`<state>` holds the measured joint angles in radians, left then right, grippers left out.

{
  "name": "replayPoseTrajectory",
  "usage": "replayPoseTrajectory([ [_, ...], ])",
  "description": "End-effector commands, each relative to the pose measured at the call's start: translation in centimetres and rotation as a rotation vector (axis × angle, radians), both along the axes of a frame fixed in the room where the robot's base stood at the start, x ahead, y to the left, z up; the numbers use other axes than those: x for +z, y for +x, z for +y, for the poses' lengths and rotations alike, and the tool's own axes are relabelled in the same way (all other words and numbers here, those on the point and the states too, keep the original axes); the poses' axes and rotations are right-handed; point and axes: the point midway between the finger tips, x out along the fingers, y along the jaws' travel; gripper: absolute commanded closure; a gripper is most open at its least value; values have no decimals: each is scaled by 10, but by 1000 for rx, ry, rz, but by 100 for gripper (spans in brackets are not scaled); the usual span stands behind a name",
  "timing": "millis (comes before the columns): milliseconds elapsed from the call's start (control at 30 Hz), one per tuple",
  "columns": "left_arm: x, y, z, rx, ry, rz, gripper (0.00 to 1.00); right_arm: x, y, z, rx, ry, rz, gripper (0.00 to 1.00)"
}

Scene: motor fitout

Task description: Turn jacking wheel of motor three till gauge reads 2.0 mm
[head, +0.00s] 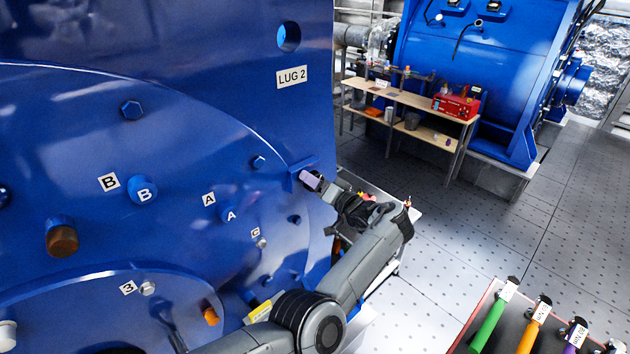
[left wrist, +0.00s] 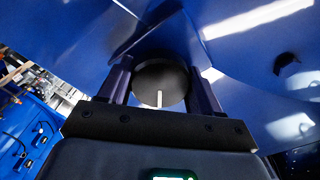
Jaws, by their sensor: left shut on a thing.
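The large blue motor housing (head: 230,110) fills the left of the head view, with a LUG 2 label (head: 291,77) near its edge. My left gripper (head: 312,180) is at a small blue bracket on the housing's right side. In the left wrist view, the left gripper (left wrist: 160,88) is shut on a round black wheel (left wrist: 158,75), one finger on each side. The wheel has a white mark at its lower rim. In the head view the wheel is mostly hidden by the gripper. I see no readable gauge. My right gripper is not in view.
Bolts and plugs labelled A, B, C and 3 stand out from the housing. A cart (head: 408,215) is partly hidden behind my left arm. A tray with coloured-handled tools (head: 490,318) is at lower right. A bench with a red box (head: 456,105) stands before another blue motor.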

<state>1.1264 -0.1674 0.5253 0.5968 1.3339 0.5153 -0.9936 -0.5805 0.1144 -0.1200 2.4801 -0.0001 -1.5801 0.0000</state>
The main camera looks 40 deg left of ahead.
Motion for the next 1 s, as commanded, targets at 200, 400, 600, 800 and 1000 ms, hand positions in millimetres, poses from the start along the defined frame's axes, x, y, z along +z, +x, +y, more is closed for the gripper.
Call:
replayPoseTrajectory([
  [200,2,0,0,0,8,94,67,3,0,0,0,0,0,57],
  [400,2,0,0,0,10,131,67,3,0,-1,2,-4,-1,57],
  [600,1,0,0,0,10,138,67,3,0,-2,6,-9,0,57],
  [800,1,0,0,0,10,137,67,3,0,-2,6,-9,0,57],
  [1000,1,0,0,0,10,137,12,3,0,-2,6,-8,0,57],
])
